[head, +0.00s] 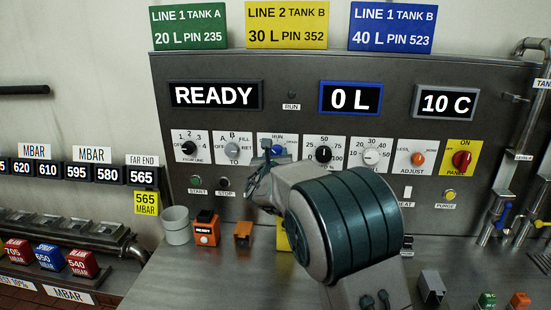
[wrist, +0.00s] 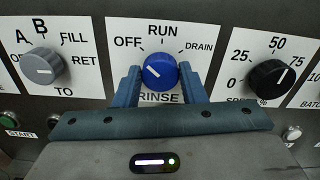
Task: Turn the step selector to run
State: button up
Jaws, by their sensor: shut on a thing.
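The step selector is a blue round knob (wrist: 160,72) on a white plate lettered OFF, RUN, DRAIN and RINSE. In the wrist view its white pointer line slants to the upper left, toward OFF; RUN is straight above the knob. My gripper (wrist: 161,78) is shut on the knob, one blue-grey finger on each side. In the head view the knob (head: 278,150) is partly hidden by my gripper (head: 270,158), which reaches the panel from below. The lower part of its plate is covered.
A selector with A, B, FILL and RET (wrist: 43,66) is at left, and a black percent knob (wrist: 272,79) at right. Displays read READY (head: 215,95), 0 L (head: 350,97) and 10 C (head: 445,103). A grey cup (head: 176,226) and orange blocks stand on the ledge below.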

jog(key=m+b, duration=0.4)
jog(key=b, duration=0.3)
jog(key=m+b, duration=0.5)
jog(key=b, duration=0.3)
jog(key=shift+d+f+b, duration=0.15)
jog(key=shift+b, duration=0.15)
jog(key=shift+m, duration=0.3)
jog(key=o, duration=1)
jog(key=s+b, duration=0.2)
jog(key=s, duration=1.2)
jog(key=shift+a, duration=0.25)
